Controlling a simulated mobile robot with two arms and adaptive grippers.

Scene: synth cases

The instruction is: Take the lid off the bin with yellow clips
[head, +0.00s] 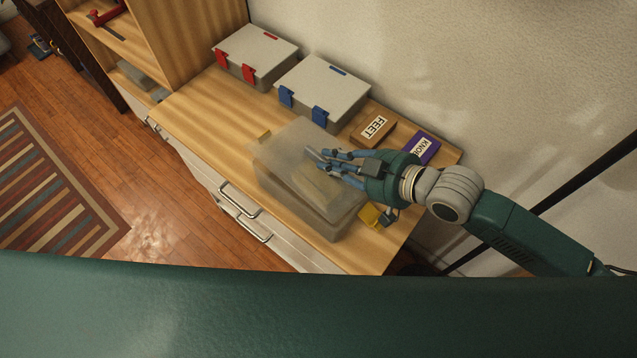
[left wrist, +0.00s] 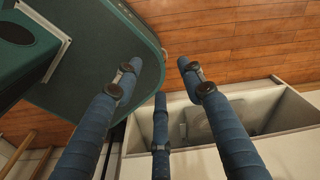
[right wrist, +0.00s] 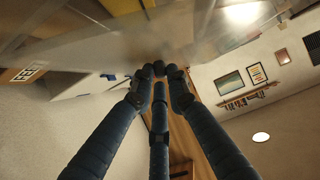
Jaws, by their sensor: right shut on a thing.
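The bin with yellow clips (head: 332,228) is a translucent grey box near the front right of the wooden top. One yellow clip (head: 372,216) sticks out at its right end; a bit of another (head: 264,135) shows at its left end. The cloudy see-through lid (head: 284,143) appears raised and tilted over the bin. My right gripper (head: 318,157) is shut on the lid, whose sheet spreads above the fingertips in the right wrist view (right wrist: 160,70). My left gripper (left wrist: 158,80) shows only in the left wrist view, with its fingers spread and empty.
Behind stand a closed bin with red clips (head: 255,52) and one with blue clips (head: 320,90). A brown FEET box (head: 373,129) and a purple KNOB box (head: 424,147) lie near the wall. The wooden top is clear at left (head: 205,110).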

